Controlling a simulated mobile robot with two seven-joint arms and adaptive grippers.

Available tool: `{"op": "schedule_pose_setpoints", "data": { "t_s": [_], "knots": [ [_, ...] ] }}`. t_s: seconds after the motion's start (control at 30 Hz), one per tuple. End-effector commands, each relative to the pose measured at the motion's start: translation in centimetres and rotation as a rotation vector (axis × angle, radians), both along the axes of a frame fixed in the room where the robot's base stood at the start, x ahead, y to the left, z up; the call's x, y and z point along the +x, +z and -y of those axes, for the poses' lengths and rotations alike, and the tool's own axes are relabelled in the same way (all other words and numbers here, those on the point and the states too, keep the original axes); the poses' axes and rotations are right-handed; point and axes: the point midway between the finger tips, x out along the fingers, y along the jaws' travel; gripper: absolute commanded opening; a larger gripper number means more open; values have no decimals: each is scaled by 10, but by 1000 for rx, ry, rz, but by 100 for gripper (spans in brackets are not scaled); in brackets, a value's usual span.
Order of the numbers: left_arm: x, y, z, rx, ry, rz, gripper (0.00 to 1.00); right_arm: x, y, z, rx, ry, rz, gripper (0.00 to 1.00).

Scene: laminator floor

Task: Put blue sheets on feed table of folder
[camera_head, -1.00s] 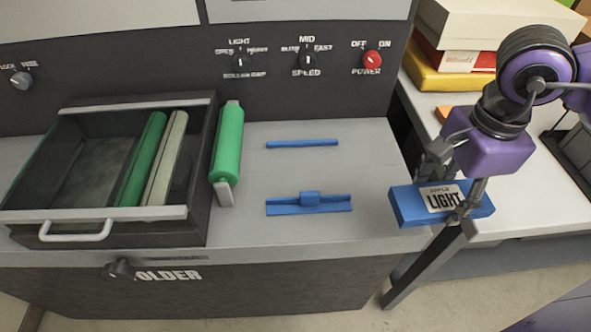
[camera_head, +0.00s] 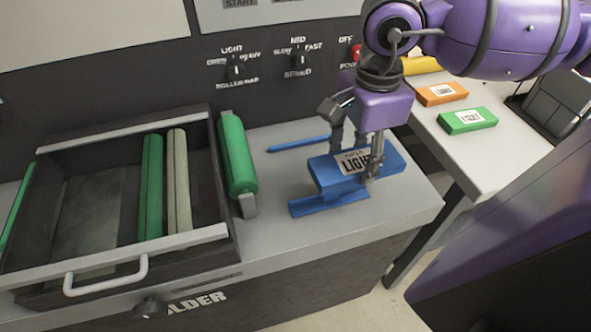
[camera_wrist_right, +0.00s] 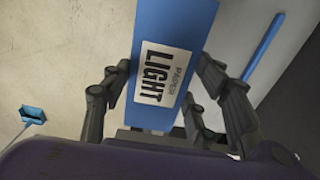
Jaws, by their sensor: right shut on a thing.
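A blue pack of sheets (camera_head: 387,160) with a white label reading "PAPER LIGHT" is held in my right gripper (camera_head: 356,158). The gripper is shut on the pack's sides, and in the right wrist view the fingers (camera_wrist_right: 165,97) flank the blue pack (camera_wrist_right: 178,20). The pack is over the folder's grey feed table (camera_head: 290,235), above the blue guide (camera_head: 310,205), which it partly hides. I cannot tell whether pack and guide touch. A thin blue bar (camera_head: 290,145) lies farther back on the table. My left gripper is not in view.
A green roller (camera_head: 237,155) lies left of the guides. An open drawer (camera_head: 45,220) holds green and beige rollers. The side table (camera_head: 500,160) at right bears an orange pack (camera_head: 442,94) and a green pack (camera_head: 468,120). A gap separates it from the folder.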

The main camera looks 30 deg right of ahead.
Motion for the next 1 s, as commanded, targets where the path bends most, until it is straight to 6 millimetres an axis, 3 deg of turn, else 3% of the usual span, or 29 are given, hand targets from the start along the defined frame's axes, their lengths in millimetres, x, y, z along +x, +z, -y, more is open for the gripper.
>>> {"op": "schedule_pose_setpoints", "data": {
  "t_s": [0.27, 0.53, 0.7, 1.0],
  "knots": [
    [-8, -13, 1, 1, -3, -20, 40, 26, -13, -1, 6, -25, 0, 20],
    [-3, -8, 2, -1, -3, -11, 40, 93, -39, 1, 6, -27, 3, 20],
    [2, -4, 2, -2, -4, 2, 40, 118, -71, 3, 3, -28, 1, 20],
    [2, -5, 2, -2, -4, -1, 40, 135, -93, 5, 0, -26, 1, 20]
  ]
}}
